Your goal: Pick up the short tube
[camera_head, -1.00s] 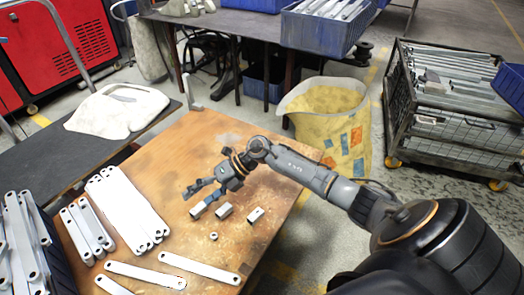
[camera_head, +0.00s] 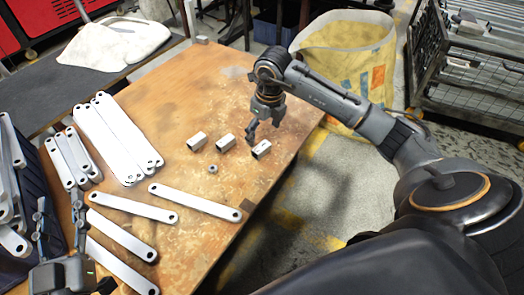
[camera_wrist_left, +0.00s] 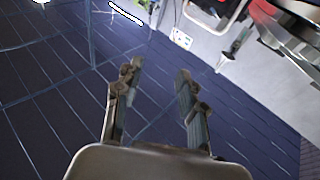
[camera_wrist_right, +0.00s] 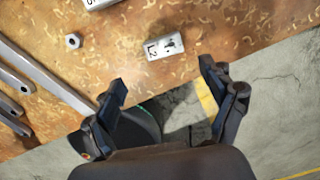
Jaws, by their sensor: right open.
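Three short square metal tubes lie in a row on the wooden table in the head view: a left tube (camera_head: 197,141), a middle tube (camera_head: 225,143) and a right tube (camera_head: 261,149). My right gripper (camera_head: 263,127) is open and empty, just behind the right tube. In the right wrist view, a tube marked "L2" (camera_wrist_right: 166,45) lies beyond the open fingertips (camera_wrist_right: 163,77), apart from them. Another tube (camera_wrist_right: 101,3) is cut off at the top, its marking partly showing. My left gripper (camera_head: 59,219) is open and empty at lower left; its parted fingers also show in the left wrist view (camera_wrist_left: 157,80).
A small nut (camera_head: 212,168) lies in front of the tubes. Flat bars (camera_head: 195,201) and bracket stacks (camera_head: 115,140) cover the table's left and front. A dark blue bin (camera_head: 52,225) stands at lower left. The table's right edge is close to the right tube.

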